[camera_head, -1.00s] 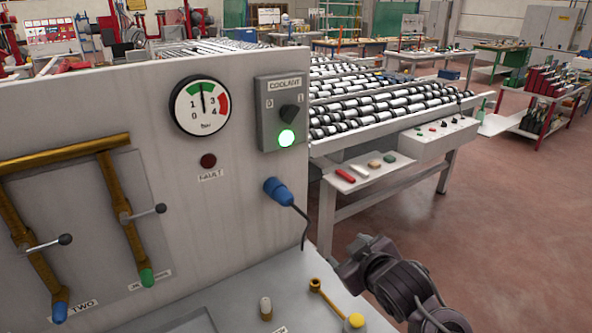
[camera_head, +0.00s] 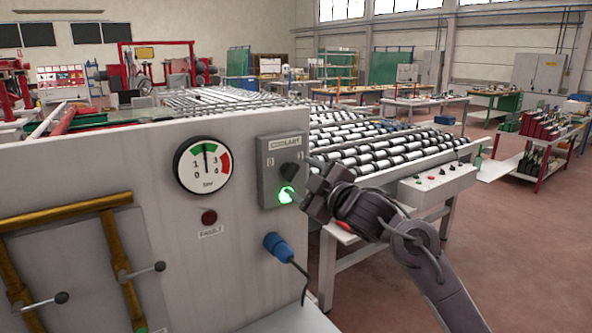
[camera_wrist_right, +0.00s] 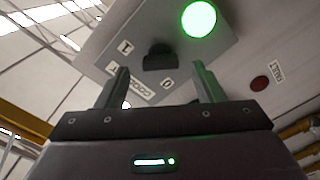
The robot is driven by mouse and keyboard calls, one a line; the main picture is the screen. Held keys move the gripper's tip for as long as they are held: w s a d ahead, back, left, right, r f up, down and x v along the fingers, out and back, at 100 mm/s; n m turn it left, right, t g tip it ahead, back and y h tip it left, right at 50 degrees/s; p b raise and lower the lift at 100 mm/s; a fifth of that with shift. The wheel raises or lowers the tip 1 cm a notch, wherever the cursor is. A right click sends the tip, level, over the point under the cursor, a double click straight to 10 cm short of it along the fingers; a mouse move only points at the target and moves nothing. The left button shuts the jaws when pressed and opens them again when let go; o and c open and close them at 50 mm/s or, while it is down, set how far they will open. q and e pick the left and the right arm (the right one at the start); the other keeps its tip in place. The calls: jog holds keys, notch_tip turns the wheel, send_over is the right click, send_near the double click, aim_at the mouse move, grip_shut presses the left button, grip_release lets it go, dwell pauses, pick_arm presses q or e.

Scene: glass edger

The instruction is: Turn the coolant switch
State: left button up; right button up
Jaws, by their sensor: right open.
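The coolant box (camera_head: 270,180) is a grey plate on the machine's front panel, with a black rotary switch (camera_head: 291,171) and a lit green lamp (camera_head: 286,195) below it. My right gripper (camera_head: 302,190) is in front of the box's right edge, close to the lamp and switch. In the right wrist view the gripper (camera_wrist_right: 160,88) is open, and the black switch (camera_wrist_right: 158,56) shows beyond and between its two fingers, apart from them. The green lamp (camera_wrist_right: 199,19) is above the right finger there. My left gripper is not in view.
A pressure gauge (camera_head: 204,165), a dark red fault lamp (camera_head: 209,217) and a blue plug (camera_head: 277,246) with a black cable are on the same panel. Brass pipes (camera_head: 66,212) with levers are at left. A roller conveyor (camera_head: 400,150) stands behind my right arm.

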aim_at(295, 174)
jog(key=shift+p+x, duration=0.35)
jog(key=shift+x, duration=1.15)
jog(key=c, duration=1)
